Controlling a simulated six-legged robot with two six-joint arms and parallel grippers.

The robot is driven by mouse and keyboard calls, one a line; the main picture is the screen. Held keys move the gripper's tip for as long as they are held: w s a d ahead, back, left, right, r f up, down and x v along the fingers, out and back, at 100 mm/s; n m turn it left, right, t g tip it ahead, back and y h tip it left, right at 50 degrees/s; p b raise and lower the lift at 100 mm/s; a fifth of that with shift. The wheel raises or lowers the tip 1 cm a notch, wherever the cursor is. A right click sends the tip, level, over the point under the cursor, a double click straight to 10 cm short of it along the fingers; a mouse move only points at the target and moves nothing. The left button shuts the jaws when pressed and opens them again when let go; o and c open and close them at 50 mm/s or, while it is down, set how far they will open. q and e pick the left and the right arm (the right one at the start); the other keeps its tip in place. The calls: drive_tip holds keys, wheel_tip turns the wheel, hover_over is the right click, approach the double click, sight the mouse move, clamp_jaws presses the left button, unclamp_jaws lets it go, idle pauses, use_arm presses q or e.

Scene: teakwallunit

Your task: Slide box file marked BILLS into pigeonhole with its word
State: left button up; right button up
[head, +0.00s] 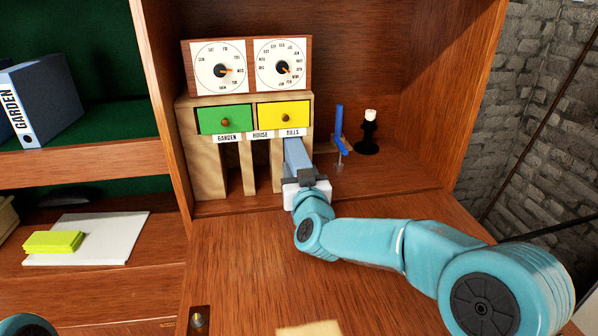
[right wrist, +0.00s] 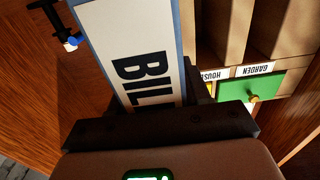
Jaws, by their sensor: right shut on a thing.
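The blue box file (head: 297,153) is held by my right gripper (head: 306,181) at its near end. In the right wrist view the file's white spine (right wrist: 128,50) shows the letters BIL, the rest hidden by the gripper (right wrist: 160,128). The file's far end is at the right-hand pigeonhole under the BILLS label (head: 292,132); how deep it is inside I cannot tell. The pigeonhole unit (head: 205,165) also has GARDEN (head: 228,138) and HOUSE (head: 260,135) labels, with empty-looking slots below. My left gripper is not in view.
Green (head: 224,120) and yellow (head: 284,115) drawers sit above the labels. A GARDEN file (head: 40,100) stands on the left shelf. The desk flap (head: 230,250) is mostly clear.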

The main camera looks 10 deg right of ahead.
drive_tip(key=shift+w+r+p, duration=0.1)
drive_tip(key=shift+w+p, duration=1.05)
drive_tip(key=shift+w, duration=1.35)
idle(3.3)
drive_tip(key=shift+s, duration=0.1)
